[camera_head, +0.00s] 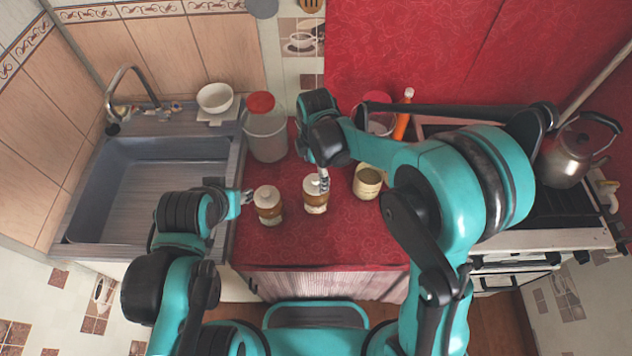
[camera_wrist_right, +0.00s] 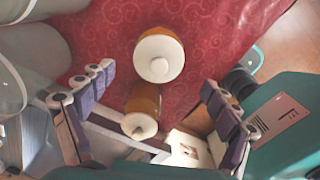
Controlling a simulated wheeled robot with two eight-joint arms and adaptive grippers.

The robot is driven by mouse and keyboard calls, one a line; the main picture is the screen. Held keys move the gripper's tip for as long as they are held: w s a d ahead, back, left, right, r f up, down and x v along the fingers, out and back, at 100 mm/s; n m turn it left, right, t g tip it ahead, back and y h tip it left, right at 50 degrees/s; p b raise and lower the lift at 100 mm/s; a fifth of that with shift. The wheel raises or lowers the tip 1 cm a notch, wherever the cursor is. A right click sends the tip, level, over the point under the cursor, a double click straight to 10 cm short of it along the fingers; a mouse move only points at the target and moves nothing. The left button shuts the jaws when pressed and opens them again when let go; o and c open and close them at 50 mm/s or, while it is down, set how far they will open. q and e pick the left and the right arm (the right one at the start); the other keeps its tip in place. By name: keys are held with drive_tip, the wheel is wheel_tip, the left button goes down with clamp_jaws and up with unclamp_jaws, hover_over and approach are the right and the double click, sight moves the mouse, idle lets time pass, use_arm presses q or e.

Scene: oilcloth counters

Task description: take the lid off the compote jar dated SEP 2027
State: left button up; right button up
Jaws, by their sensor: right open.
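Two amber compote jars with white lids stand side by side on the red counter: a left jar (camera_head: 268,207) and a middle jar (camera_head: 315,197). Both lids are on. In the right wrist view two such jars show from above, a nearer one with a large lid (camera_wrist_right: 159,58) and another (camera_wrist_right: 139,125). No date is readable. My right gripper (camera_head: 323,183) points down at the middle jar; its fingers (camera_wrist_right: 157,82) are spread, with nothing gripped. My left gripper (camera_head: 248,197) is beside the left jar, at its left; its jaws are too small to judge.
The sink (camera_head: 150,190) is at left; a stove with a kettle (camera_head: 570,155) is at right. The counter's front (camera_head: 310,245) is clear.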

sight(316, 179)
wheel_tip(316, 179, down, 4)
drive_tip(key=shift+w+f+b, duration=0.1)
drive_tip(key=shift+w+b, duration=0.05)
drive_tip(key=shift+b, duration=0.45)
drive_tip(key=c, duration=1)
drive_tip(key=shift+c, duration=0.2)
